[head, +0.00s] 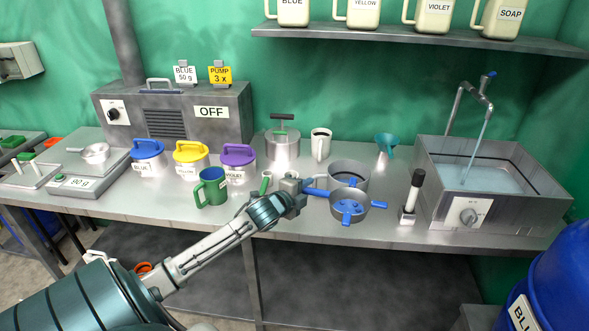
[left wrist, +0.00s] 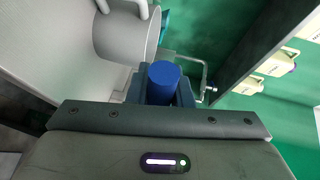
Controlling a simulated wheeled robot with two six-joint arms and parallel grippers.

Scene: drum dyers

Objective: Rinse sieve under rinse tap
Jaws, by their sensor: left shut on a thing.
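The sieve (head: 350,217) is a round grey pan with blue patches inside and a blue handle (head: 318,192). It is in front of the grey pot (head: 350,168), near the table's front edge; I cannot tell whether it touches the table. My left gripper (head: 304,190) is shut on the handle, whose blue round end (left wrist: 163,82) shows between the fingers in the left wrist view. The rinse tap (head: 487,102) stands at the right, over the metal sink (head: 450,203), with a stream running into the water (head: 480,178). My right gripper is not in view.
A black-handled tool (head: 411,195) stands upright between the sieve and the sink. A teal funnel (head: 386,142) and white mug (head: 320,145) stand behind. A green mug (head: 211,188) and lidded tubs are left of my gripper. A shelf (head: 420,40) with jugs hangs above.

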